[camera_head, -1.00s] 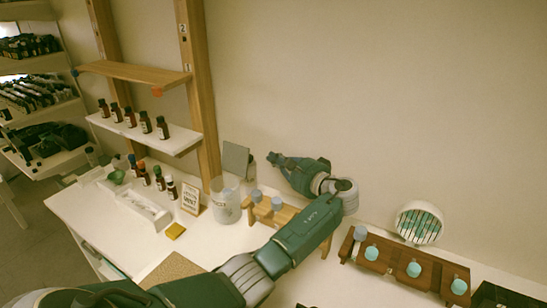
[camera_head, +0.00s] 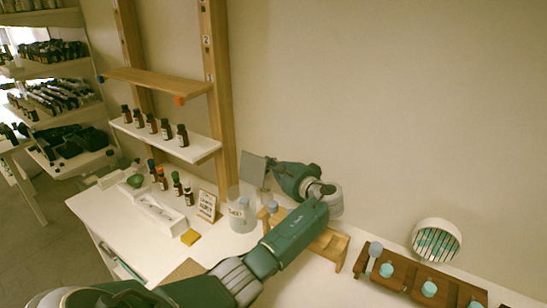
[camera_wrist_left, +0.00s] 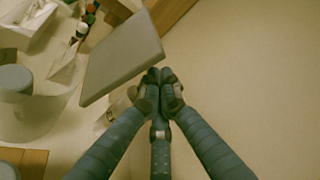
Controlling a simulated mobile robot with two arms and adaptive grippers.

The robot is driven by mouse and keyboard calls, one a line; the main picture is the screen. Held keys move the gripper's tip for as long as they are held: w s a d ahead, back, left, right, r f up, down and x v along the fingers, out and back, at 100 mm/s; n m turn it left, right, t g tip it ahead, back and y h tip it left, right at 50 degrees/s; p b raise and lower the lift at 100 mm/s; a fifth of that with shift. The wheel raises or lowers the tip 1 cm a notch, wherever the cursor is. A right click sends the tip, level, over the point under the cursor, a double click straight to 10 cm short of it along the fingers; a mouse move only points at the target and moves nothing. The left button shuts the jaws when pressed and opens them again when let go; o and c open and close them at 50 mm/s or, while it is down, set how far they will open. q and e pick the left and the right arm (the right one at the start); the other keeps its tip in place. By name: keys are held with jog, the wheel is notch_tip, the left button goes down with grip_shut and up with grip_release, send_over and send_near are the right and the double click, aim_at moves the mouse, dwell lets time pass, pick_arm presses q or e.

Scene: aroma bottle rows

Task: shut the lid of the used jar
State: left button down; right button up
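The used jar (camera_head: 242,215) is a clear, round, labelled container on the white table, near the wall. Its grey square lid (camera_head: 254,169) stands raised at the jar's back. In the left wrist view the lid (camera_wrist_left: 122,58) is a tilted flat panel, and the clear jar (camera_wrist_left: 35,118) shows at the left. My left gripper (camera_head: 272,163) is at the lid's right side, by the wall. In the left wrist view its fingertips (camera_wrist_left: 160,76) are together, with nothing seen between them, close to the lid's edge. Whether they touch it is unclear. My right gripper is out of view.
A wooden stand (camera_head: 330,245) is partly hidden under my left arm. A brown rack (camera_head: 400,277) with blue-capped items and a round vented thing (camera_head: 436,240) are to the right.

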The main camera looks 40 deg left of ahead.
pick_arm(q)
jog(key=shift+s, duration=0.15)
dwell(0.4)
jog(key=shift+s+r+n+b, duration=0.2)
jog(key=shift+n+b, duration=0.1)
jog(key=shift+b, duration=0.25)
